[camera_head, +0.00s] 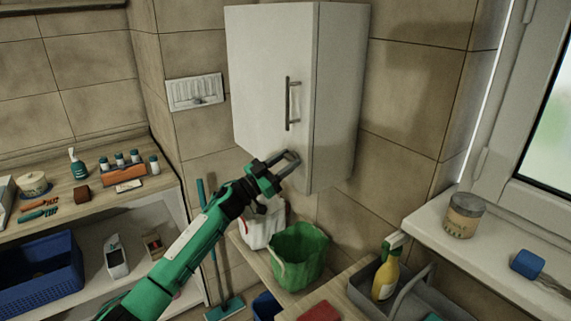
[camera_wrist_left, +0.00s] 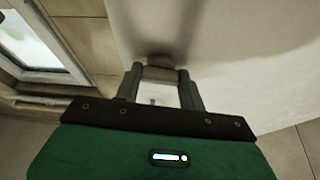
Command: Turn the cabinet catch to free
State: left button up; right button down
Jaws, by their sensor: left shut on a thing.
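The white wall cabinet (camera_head: 262,75) hangs in the corner with its door shut and a long vertical bar handle (camera_head: 288,104) near the door's edge. My left gripper (camera_head: 291,157) reaches the lower front of the door, below the handle. In the left wrist view its two fingers (camera_wrist_left: 160,72) are closed around a small grey-brown catch (camera_wrist_left: 160,61) on the white door panel. In the head view the fingers mostly hide the catch, so its turned angle cannot be told. My right gripper is not in view.
Below the cabinet stand a green bucket (camera_head: 299,254) and a white container (camera_head: 262,229). A spray bottle (camera_head: 386,271) is in a grey caddy at lower right. A shelf with bottles (camera_head: 77,163) is at left; the windowsill (camera_head: 500,248) is at right.

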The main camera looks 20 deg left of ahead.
pick_arm(q)
jog(key=m+g+h, duration=0.1)
jog(key=m, duration=0.1)
jog(key=m+g+b, duration=0.1)
jog(key=m, duration=0.2)
jog(key=shift+a+h, duration=0.15)
jog(key=shift+h, duration=0.25)
jog(key=m+g, duration=0.1)
jog(key=m, duration=0.2)
jog(key=m+g+b, duration=0.1)
jog(key=m+g, duration=0.1)
jog(key=m, duration=0.2)
jog(key=m+g, duration=0.1)
jog(key=m, duration=0.2)
jog(key=shift+w+a+r+m+g+h+b, duration=0.1)
jog(key=shift+w+r+m+g+h+b, duration=0.05)
jog(key=shift+m+g+h+b, duration=0.2)
jog(key=shift+m+g+y, duration=0.35)
jog(key=shift+m+y, duration=0.05)
jog(key=shift+m, duration=0.75)
jog(key=shift+m+g+y, duration=0.3)
jog(key=shift+m+y, duration=0.05)
jog(key=shift+m, duration=0.75)
jog(key=o, duration=1)
